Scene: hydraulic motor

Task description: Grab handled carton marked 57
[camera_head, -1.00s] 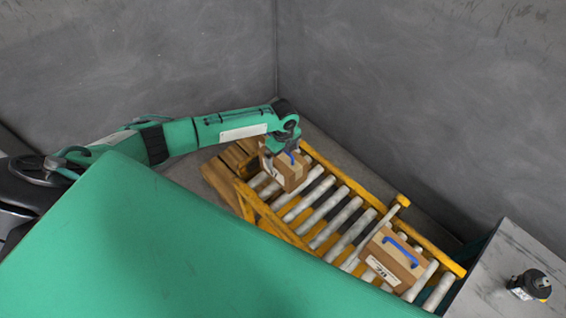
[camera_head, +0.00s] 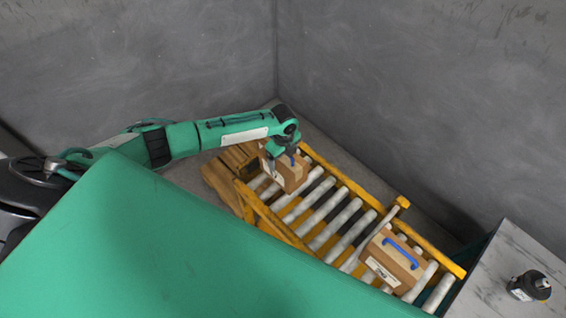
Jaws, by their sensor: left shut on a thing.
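A brown carton (camera_head: 292,178) with a blue handle sits on the far end of the roller conveyor, partly hidden by my left gripper. My left gripper (camera_head: 283,163) is over this carton, shut on its blue handle. A second brown carton (camera_head: 398,261) with a blue handle and a white label sits on the nearer right part of the conveyor. The marks on the labels are too small to read surely. My right gripper does not show.
The conveyor (camera_head: 333,212) has pale rollers and yellow side rails. A grey table (camera_head: 497,290) with a dark motor part (camera_head: 530,285) stands at the lower right. Grey walls close in behind. My green body covers the lower left.

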